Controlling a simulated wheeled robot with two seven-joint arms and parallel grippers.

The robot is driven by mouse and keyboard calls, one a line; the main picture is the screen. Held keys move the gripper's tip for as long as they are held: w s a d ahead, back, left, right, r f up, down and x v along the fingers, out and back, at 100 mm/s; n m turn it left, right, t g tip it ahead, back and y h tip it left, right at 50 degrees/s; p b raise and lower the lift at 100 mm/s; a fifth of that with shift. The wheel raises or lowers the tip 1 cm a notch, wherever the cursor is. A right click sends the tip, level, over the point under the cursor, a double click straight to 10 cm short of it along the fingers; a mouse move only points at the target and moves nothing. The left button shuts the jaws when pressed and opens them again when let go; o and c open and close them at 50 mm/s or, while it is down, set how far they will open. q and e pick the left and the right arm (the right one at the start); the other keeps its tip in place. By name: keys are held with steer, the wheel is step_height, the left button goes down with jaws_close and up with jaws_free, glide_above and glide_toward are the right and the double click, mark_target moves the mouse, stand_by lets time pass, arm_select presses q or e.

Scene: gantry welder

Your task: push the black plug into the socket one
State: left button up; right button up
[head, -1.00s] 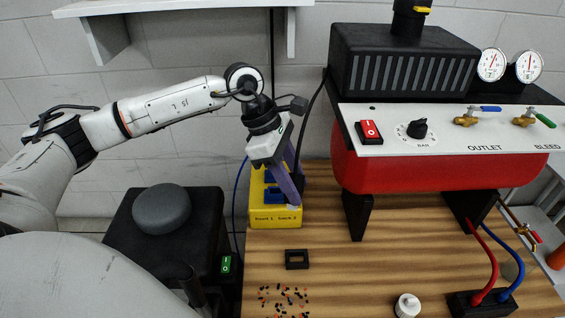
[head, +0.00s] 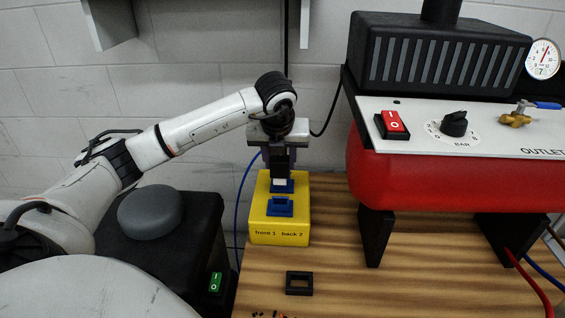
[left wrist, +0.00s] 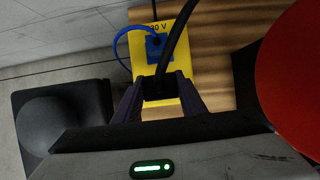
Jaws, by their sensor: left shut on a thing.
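A yellow box (head: 262,225) on the bench is marked "front 1 back 2" and has blue sockets on top. The front socket, socket one (head: 280,207), is in full view and empty. The back socket (head: 290,188) is partly hidden behind my left gripper (head: 280,178). That gripper points down over the box's rear half; its exact height above the sockets is unclear. In the left wrist view its purple fingers are shut on the black plug (left wrist: 158,88), whose thick black cable rises away. The plug is hard to make out in the head view.
A red tank (head: 450,182) with a control panel (head: 470,125) stands close to the right. A black square frame (head: 299,283) lies in front of the box. A black stool-like unit with a grey round top (head: 150,213) is at left. A blue cable (left wrist: 122,42) runs beside the box.

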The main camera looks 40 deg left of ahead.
mark_target(280, 176)
arm_select(q)
step_height(280, 176, down, 3)
steer(key=shift+r+b, duration=0.1)
steer(key=shift+b, duration=0.85)
steer(key=shift+f+b, duration=0.65)
steer(key=shift+f, duration=0.55)
arm_select(e)
steer(key=shift+w+a+r+y, duration=0.2)
steer(key=shift+a+r+y, duration=0.1)
steer(key=shift+a, duration=0.25)
steer(key=shift+w+a+r+y, duration=0.15)
steer(key=shift+a+y, duration=0.15)
steer(key=shift+a, duration=0.25)
steer(key=shift+r, duration=0.1)
